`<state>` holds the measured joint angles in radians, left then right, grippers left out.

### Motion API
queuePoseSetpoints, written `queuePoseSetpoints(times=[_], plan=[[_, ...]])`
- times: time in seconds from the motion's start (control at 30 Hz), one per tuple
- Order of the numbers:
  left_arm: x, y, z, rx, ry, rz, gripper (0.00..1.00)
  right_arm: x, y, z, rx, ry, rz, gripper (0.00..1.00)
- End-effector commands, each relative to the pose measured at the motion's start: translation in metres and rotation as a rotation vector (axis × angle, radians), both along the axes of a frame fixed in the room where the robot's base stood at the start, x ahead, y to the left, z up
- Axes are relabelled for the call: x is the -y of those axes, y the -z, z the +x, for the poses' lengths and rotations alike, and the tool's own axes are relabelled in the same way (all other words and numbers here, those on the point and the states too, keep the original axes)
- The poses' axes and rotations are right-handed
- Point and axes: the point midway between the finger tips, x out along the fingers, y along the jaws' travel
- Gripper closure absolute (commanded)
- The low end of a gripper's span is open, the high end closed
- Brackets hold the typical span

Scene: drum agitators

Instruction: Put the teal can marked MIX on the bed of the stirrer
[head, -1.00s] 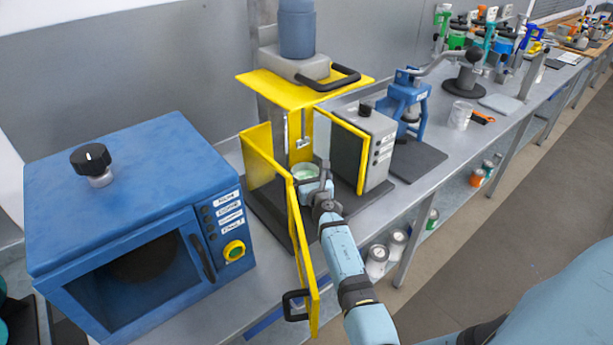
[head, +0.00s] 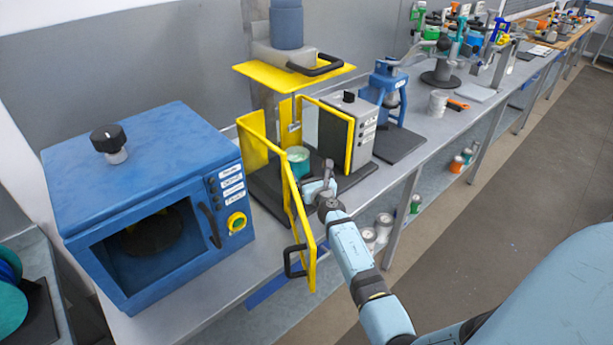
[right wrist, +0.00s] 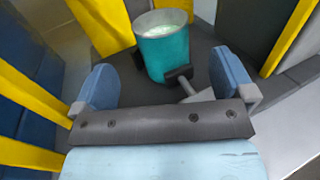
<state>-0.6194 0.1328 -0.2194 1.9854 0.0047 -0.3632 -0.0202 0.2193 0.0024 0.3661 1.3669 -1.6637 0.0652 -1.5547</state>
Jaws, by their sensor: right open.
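The teal can (head: 298,161) stands upright on the dark bed (head: 270,192) of the stirrer, between its yellow guard panels and under its yellow top plate (head: 292,76). In the right wrist view the can (right wrist: 164,50) is open at the top with pale green contents; no MIX mark is readable. My right gripper (head: 326,175) is just in front of the can, apart from it. In the right wrist view its two blue fingers (right wrist: 160,82) are spread wide with nothing between them. My left gripper is not in view.
A yellow guard door (head: 300,225) with a black handle stands open left of my right arm. A blue oven-like box (head: 150,190) is at left. A grey control box (head: 347,130) and a blue press (head: 385,90) stand to the right.

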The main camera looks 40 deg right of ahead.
Motion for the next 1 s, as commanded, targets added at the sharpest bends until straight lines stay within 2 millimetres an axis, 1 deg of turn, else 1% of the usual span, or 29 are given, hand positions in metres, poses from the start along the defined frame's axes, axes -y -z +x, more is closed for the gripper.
queuePoseSetpoints(times=[0.23,0.83,0.87,0.93,0.97,1.0], plan=[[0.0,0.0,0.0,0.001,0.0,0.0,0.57,0.003,0.0,-0.001,0.0,-0.002,0.001,0.0],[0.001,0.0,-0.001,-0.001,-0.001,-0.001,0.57,0.004,-0.001,-0.003,0.006,0.004,0.012,0.0],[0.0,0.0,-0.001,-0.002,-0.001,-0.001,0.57,0.005,-0.002,-0.006,0.015,0.012,0.028,0.0],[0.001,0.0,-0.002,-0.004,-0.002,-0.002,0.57,0.007,-0.007,-0.018,0.056,0.05,0.105,0.0],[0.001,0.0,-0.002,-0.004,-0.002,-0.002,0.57,0.009,-0.009,-0.026,0.083,0.076,0.161,0.0],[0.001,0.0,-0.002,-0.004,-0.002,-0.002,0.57,0.01,-0.014,-0.04,0.13,0.117,0.258,0.0]])
